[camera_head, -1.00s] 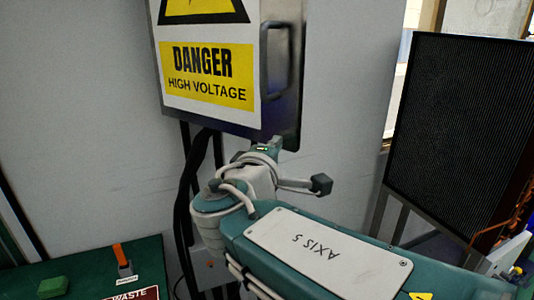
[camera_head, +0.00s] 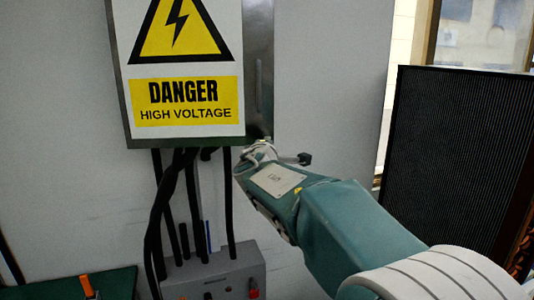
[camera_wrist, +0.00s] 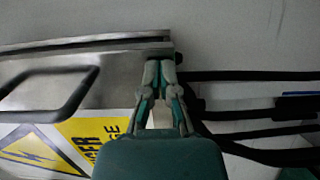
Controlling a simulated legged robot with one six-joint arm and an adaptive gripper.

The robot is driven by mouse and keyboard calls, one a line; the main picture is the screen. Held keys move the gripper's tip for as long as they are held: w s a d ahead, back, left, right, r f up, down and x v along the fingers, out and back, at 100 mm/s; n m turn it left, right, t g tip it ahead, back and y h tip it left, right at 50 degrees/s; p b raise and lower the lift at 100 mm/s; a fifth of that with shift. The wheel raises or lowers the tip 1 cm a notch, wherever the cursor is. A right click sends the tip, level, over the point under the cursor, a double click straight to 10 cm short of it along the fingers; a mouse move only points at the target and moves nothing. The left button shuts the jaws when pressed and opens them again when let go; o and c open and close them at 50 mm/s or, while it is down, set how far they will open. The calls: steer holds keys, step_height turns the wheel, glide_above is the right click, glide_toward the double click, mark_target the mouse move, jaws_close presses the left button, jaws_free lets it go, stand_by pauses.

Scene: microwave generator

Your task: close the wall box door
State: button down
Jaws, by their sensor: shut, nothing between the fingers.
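The wall box (camera_head: 127,115) hangs on the wall with its door (camera_head: 187,70) facing me, bearing a yellow danger sign. The door's upright handle (camera_head: 258,88) is along the right side. It also shows in the wrist view (camera_wrist: 50,92). I cannot tell whether the door sits fully flush; in the wrist view parallel metal strips (camera_wrist: 100,42) run along its edge. My gripper (camera_wrist: 160,70) is shut and empty, its tips at the lower right corner of the box, below the handle. Contact is unclear. In the head view my wrist hides the fingertips.
Black cables (camera_head: 172,200) run down from the box to a grey control box (camera_head: 215,275) with a red knob. A black ribbed panel (camera_head: 455,160) stands to the right of my arm. A green table (camera_head: 115,283) is at lower left. The wall right of the box is clear.

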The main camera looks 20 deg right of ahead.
steer(key=w, duration=0.3)
steer(key=w+n+y, duration=0.1)
steer(key=w, duration=0.2)
steer(key=w+d+t+y, duration=0.1)
steer(key=w, duration=0.2)
steer(key=shift+w+r+n, duration=0.3)
steer(key=shift+a+f, duration=0.1)
steer(key=shift+a, duration=0.05)
steer(key=shift+a+y, duration=0.1)
steer(key=shift+y, duration=0.3)
